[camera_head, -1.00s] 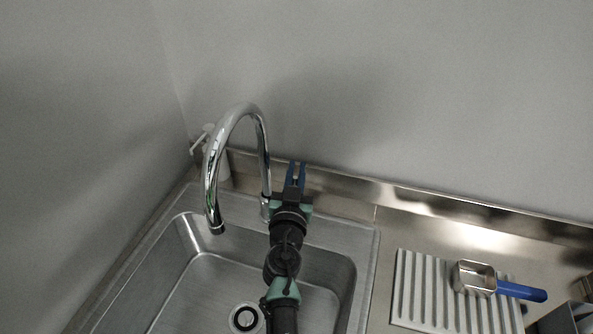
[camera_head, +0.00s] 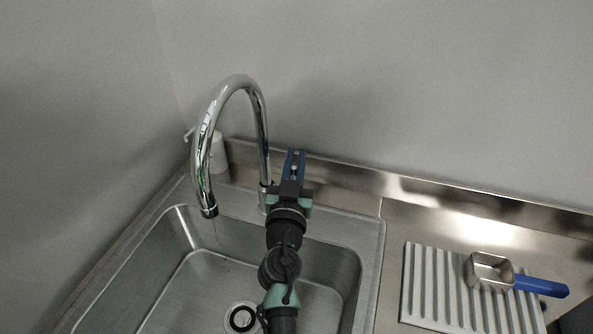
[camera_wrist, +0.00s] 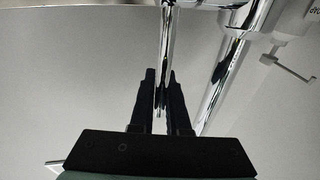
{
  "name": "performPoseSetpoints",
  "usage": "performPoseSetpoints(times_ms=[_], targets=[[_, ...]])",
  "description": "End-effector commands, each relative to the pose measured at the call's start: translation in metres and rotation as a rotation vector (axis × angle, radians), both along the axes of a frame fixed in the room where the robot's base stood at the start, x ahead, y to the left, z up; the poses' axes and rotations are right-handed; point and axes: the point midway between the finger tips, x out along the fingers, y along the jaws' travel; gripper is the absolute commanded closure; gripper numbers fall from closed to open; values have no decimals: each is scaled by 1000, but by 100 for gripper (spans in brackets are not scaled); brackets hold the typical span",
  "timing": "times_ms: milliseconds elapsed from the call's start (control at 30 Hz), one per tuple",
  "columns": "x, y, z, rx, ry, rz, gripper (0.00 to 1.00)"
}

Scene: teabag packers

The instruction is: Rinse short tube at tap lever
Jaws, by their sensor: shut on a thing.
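The chrome gooseneck tap (camera_head: 200,150) stands at the back of the sink, its spout over the left part of the basin. A faint thin line of water (camera_head: 215,232) hangs below the spout. My gripper (camera_head: 294,157) is right of the tap's base, pointing at the back wall. In the wrist view my gripper (camera_wrist: 158,75) is shut on a slim chrome rod, seemingly the tap lever (camera_wrist: 167,45), which runs between the black fingers. The tap's body (camera_wrist: 262,18) shows at upper right there. I cannot make out a short tube in either view.
The steel sink (camera_head: 372,255) has a round drain (camera_head: 240,318) at its bottom. A ribbed drainboard (camera_head: 415,285) at right bears a square metal scoop with a blue handle (camera_head: 540,286). A white bottle (camera_head: 219,155) with a pump stands behind the tap, near the walls.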

Motion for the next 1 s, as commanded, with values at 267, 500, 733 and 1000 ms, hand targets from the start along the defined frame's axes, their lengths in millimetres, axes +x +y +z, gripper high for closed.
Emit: performPoseSetpoints(times_ms=[267,500,733,1000], targets=[[-2,1,1,-5,-13,0,100],[-2,1,1,-5,-13,0,73],[-2,1,0,-5,-13,0,56],[-7,1,-1,-3,-12,0,56]])
